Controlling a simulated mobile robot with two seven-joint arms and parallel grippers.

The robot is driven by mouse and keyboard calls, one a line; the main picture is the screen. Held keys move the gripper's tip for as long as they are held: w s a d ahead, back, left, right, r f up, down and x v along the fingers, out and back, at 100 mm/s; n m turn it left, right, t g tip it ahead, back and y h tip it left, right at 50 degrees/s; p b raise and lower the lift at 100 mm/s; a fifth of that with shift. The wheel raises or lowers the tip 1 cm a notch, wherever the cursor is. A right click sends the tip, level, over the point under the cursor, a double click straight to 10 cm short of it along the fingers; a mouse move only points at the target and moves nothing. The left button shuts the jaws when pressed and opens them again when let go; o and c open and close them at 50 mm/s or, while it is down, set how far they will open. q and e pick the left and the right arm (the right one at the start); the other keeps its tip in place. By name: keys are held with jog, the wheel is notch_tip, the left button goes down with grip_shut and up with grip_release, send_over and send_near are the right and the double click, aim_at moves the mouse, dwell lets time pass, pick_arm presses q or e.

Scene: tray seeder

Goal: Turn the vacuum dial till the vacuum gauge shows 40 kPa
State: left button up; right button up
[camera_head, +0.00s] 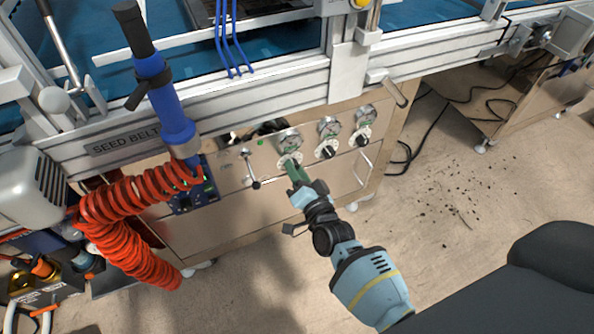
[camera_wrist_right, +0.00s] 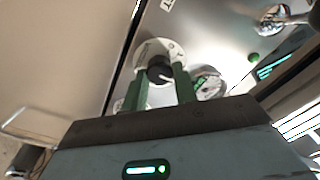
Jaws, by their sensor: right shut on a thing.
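My right gripper (camera_head: 293,173) reaches the leftmost of three dials on the metal front panel. In the right wrist view its two green fingers (camera_wrist_right: 163,82) stand either side of a black knob (camera_wrist_right: 160,68) and are shut on it. The knob sits on a round white dial plate (camera_wrist_right: 150,50), which also shows in the head view (camera_head: 287,157). A gauge (camera_head: 289,140) sits just above this dial, and a gauge (camera_wrist_right: 208,84) shows beside the fingers in the wrist view. Its reading and the labels are too small to read. My left gripper is not in view.
Two more gauge-and-dial pairs, with black knobs (camera_head: 327,153) and (camera_head: 361,141), sit to the right. A lever (camera_head: 251,170) is left of the gripper. A red coiled hose (camera_head: 125,235) hangs at the left.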

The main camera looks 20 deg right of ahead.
jog(key=m, duration=0.4)
jog(key=shift+m, duration=0.3)
dwell(0.3)
jog(key=o, duration=1)
jog(key=shift+c, duration=0.2)
jog(key=s+p, duration=0.1)
jog(key=s, duration=0.6)
jog(key=shift+s+d, duration=0.15)
jog(key=shift+s, duration=0.25)
